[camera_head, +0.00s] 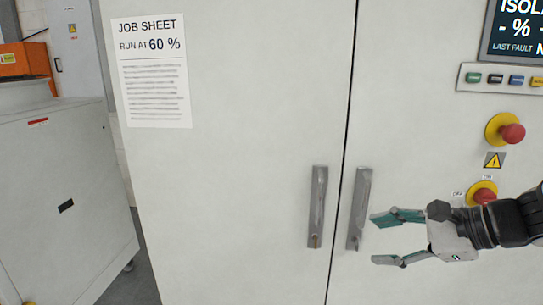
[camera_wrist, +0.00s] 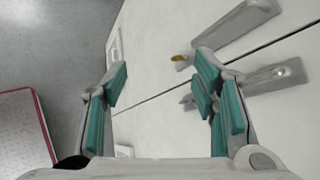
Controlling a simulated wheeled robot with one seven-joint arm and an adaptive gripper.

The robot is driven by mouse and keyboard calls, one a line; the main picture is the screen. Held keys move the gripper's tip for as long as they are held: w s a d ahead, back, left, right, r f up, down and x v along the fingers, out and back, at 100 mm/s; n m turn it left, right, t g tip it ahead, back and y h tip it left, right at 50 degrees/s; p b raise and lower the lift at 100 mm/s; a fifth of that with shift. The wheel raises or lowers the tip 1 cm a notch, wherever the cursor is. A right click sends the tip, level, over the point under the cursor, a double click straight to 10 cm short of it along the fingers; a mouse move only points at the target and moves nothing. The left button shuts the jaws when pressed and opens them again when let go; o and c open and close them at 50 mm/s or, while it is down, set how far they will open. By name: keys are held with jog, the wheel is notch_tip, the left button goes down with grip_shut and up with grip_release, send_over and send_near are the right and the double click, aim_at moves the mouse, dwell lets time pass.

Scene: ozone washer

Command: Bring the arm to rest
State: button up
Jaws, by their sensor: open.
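My gripper (camera_head: 385,238) shows at the right of the head view, in front of the right cabinet door and just right of the right door handle. Its teal fingers are spread and nothing is between them. The arm reaches in from the right edge. In the wrist view my gripper (camera_wrist: 165,95) is also open and empty. Beyond its fingers lie the pale cabinet front and two metal handles. I cannot tell whether a finger touches the cabinet.
The cabinet has a left handle (camera_head: 317,207) and a right handle (camera_head: 359,208). Two red knobs, an upper one (camera_head: 511,133) and a lower one (camera_head: 484,196), sit on yellow bases. Above are a button strip (camera_head: 503,79) and a dark display (camera_head: 515,35). A job sheet (camera_head: 151,75) reads 60 %.

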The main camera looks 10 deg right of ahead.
jog(key=s+a+n+g+h, duration=0.2)
jog(key=s+a+n+g, duration=0.3)
jog(key=s+a+n, duration=0.35)
jog(key=s+d+r+n+t+h, duration=0.1)
jog(key=s+r+n+h, duration=0.3)
jog(key=n, duration=0.7)
jog(key=shift+s+t+h, duration=0.4)
jog(key=shift+s+h, duration=0.55)
jog(key=shift+h, duration=0.05)
jog(key=shift+d, duration=0.1)
